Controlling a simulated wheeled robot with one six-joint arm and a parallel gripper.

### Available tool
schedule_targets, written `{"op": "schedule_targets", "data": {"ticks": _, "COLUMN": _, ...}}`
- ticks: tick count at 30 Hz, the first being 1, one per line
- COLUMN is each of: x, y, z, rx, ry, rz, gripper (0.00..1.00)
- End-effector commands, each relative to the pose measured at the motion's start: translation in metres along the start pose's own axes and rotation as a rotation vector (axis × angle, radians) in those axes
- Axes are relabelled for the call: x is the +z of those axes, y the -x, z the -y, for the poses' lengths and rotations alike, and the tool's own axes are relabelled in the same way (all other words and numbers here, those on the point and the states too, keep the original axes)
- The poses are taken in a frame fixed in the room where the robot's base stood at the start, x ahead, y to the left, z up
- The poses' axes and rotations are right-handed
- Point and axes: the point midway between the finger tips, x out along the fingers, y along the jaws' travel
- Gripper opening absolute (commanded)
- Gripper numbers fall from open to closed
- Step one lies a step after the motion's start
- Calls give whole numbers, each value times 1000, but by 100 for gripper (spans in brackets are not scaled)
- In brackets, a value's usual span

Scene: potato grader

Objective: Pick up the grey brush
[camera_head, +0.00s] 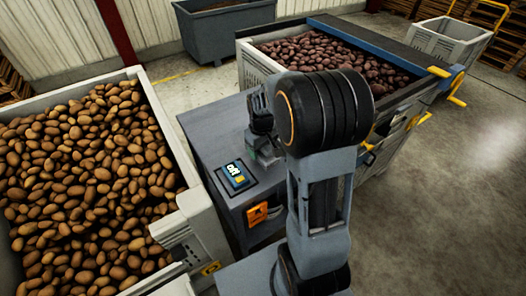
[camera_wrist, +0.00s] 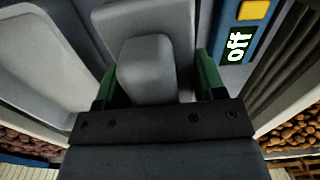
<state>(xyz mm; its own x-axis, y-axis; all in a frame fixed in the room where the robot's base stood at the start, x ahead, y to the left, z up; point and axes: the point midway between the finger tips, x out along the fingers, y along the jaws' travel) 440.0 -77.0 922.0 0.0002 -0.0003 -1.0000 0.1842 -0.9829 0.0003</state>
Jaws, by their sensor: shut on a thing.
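My gripper (camera_wrist: 155,85) shows in the wrist view with a green finger on each side of a smooth grey block-like thing, which I take to be the grey brush (camera_wrist: 146,70). The gripper is shut on it. In the head view my gripper (camera_head: 263,150) is low over the grey bench (camera_head: 206,128), partly hidden behind my arm. I cannot tell there whether the brush touches the bench.
A blue switch box (camera_head: 236,175) reading "off" is on the bench, left of my gripper. A crate of brown potatoes (camera_head: 165,112) stands left, and a crate of reddish potatoes (camera_head: 250,72) behind. A dark grey bin (camera_head: 205,40) is farther back. Floor at right is clear.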

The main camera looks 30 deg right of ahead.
Motion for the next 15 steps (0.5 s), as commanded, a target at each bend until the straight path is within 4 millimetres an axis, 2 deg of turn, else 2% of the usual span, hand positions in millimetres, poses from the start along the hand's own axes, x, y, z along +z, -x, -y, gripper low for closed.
{"op": "schedule_targets", "data": {"ticks": 4, "x": 17, "y": 30, "z": 17, "rx": 2, "ry": 1, "rz": -6, "gripper": 35}}
{"op": "schedule_targets", "data": {"ticks": 15, "x": 62, "y": 54, "z": 59, "rx": 1, "ry": 1, "rz": -3, "gripper": 35}}
